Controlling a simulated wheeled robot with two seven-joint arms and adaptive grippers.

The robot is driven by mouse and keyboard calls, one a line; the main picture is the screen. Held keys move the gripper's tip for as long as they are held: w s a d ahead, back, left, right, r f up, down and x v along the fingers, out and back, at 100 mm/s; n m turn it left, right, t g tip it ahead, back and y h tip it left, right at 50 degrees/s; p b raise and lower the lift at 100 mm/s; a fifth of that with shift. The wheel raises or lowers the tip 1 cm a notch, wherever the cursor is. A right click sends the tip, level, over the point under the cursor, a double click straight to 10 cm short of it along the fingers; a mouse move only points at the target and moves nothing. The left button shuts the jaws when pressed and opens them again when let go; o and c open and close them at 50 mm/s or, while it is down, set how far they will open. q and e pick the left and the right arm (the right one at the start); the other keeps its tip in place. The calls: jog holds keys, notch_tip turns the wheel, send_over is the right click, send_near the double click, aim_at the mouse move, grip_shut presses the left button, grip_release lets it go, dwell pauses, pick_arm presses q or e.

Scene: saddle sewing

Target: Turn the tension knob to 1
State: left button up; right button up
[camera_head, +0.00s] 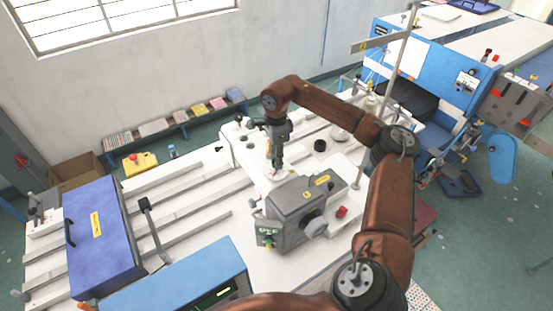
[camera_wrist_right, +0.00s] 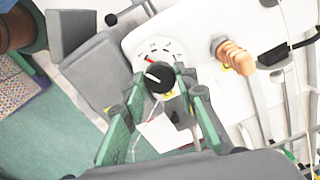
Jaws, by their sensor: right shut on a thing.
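The tension knob (camera_wrist_right: 160,78) is a small black knob with a white pointer line. It sits over a round white dial (camera_wrist_right: 172,49) with dark marks and one red mark; the figures are too small to read. In the right wrist view the knob lies between the green fingertips of my right gripper (camera_wrist_right: 161,92), which is shut on it. The pointer line slants toward the left of the picture. In the head view my right gripper (camera_head: 274,164) points down at the white machine top, and the knob is hidden there. My left gripper is not in view.
A grey machine head (camera_head: 293,205) with a red knob (camera_head: 341,211) beside it stands just in front of my right gripper. A tan spool-like part (camera_wrist_right: 236,58) stands right of the dial. A blue box (camera_head: 100,240) is at the left, and a thin pole (camera_head: 387,90) rises behind.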

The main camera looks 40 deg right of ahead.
jog(key=shift+d+r, duration=0.15)
jog(key=o, duration=1.2)
jog(key=shift+c, duration=0.2)
notch_tip(320, 180, up, 12)
